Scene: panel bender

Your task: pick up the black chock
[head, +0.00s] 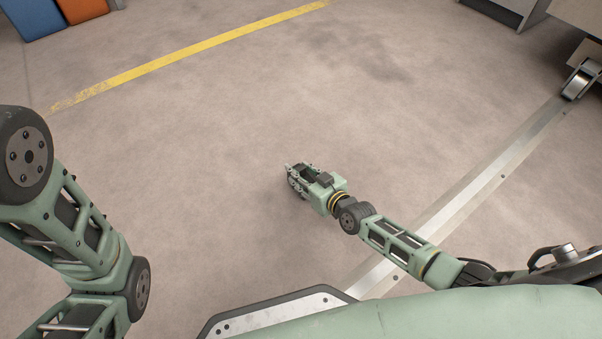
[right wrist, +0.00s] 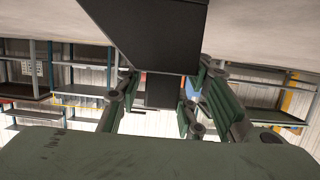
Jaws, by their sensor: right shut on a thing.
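The black chock (right wrist: 155,35) is a dark wedge-like block with a slanted edge, large in the upper middle of the right wrist view. My right gripper (head: 292,174) is shut on it, with finger pads on both sides of the block in the right wrist view (right wrist: 166,84). In the head view the gripper is low over the bare floor, and the chock is hard to tell from the dark fingers. Whether it touches the floor I cannot tell. My left arm shows at the left of the head view, but its gripper is out of the picture.
The concrete floor (head: 210,130) around the right gripper is clear. A yellow line (head: 200,50) crosses it farther off. A metal floor strip (head: 480,190) runs at the right towards a caster wheel (head: 580,80). Blue and orange bins (head: 75,12) stand at the far left.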

